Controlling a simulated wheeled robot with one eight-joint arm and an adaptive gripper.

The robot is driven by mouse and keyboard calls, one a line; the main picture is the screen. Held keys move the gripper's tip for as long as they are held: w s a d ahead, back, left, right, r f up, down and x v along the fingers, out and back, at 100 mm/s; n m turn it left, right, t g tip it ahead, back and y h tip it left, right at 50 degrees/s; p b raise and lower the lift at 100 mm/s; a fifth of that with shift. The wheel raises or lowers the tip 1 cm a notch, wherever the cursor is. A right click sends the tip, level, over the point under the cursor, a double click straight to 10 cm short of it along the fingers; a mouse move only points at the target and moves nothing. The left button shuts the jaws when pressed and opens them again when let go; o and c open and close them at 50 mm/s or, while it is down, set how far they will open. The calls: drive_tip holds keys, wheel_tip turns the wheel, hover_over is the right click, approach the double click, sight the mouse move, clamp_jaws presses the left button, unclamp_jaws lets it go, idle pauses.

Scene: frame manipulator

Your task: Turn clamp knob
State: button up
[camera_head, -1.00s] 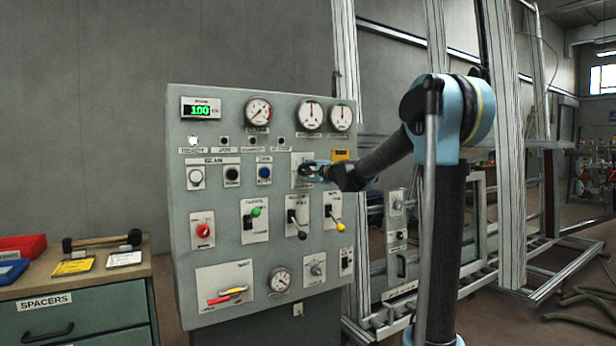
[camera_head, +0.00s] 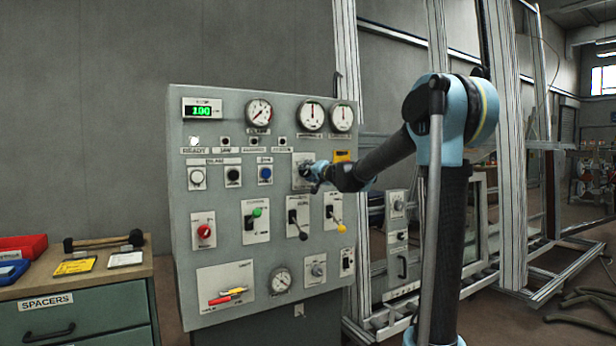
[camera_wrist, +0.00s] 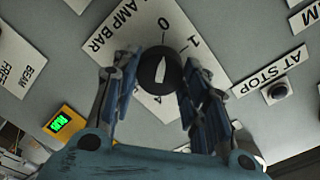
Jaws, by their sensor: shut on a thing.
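The clamp knob (camera_wrist: 160,70) is a round black knob with a white pointer mark, on a white plate (camera_wrist: 133,32) lettered "CLAMP BAR" with marks 0 and 1. In the wrist view the pointer's tip points up, toward the side with the 0. My gripper (camera_wrist: 162,88) has one finger on each side of the knob and is shut on it. In the head view my gripper (camera_head: 312,172) reaches the plate (camera_head: 302,160) on the panel's right part from the right, hiding most of the knob.
The grey panel (camera_head: 218,155) carries gauges, buttons and levers around the knob. Beside the plate in the wrist view are an "AT STOP" lamp (camera_wrist: 277,92) and a yellow display (camera_wrist: 62,122). A workbench (camera_head: 80,312) stands at left, a metal frame (camera_head: 497,130) at right.

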drive_tip(key=shift+d+n, duration=0.1)
drive_tip(key=shift+n, duration=1.2)
drive_tip(key=o, duration=1.1)
drive_tip(key=shift+v, duration=5.9)
drive_tip(key=shift+s+f+n, duration=0.1)
drive_tip(key=shift+s+n, duration=0.05)
drive_tip(key=shift+n, duration=0.15)
